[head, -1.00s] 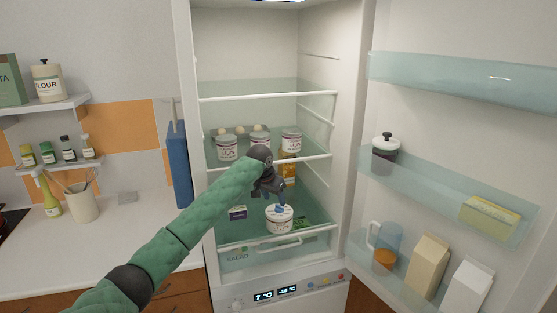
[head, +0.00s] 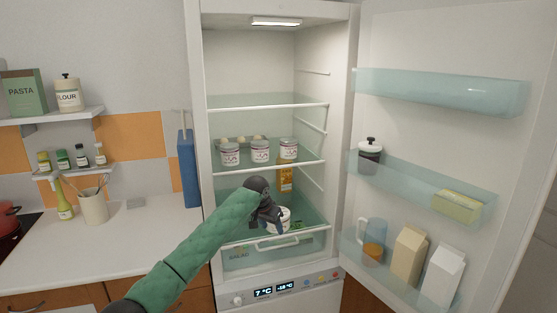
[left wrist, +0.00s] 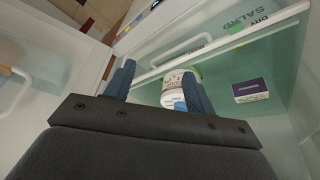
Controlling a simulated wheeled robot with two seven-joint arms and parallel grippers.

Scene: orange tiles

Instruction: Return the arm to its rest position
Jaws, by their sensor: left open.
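My left arm reaches toward the open fridge (head: 203,120). My left gripper (head: 274,222) is open and empty in front of the lower shelf; its fingers also show apart in the left wrist view (left wrist: 158,74). A white labelled jar (head: 286,215) stands on the lower shelf, partly hidden behind the gripper. In the left wrist view the jar (left wrist: 176,88) is beyond the fingers, partly covered by the right-hand one. My right gripper is in neither view.
Three jars (head: 260,151) stand on the middle shelf, with eggs behind. The open fridge door (head: 430,130) on the right holds cartons (head: 408,255) and a jug. A drawer (head: 265,252) lies below the lower shelf. A counter (head: 140,235) is at left.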

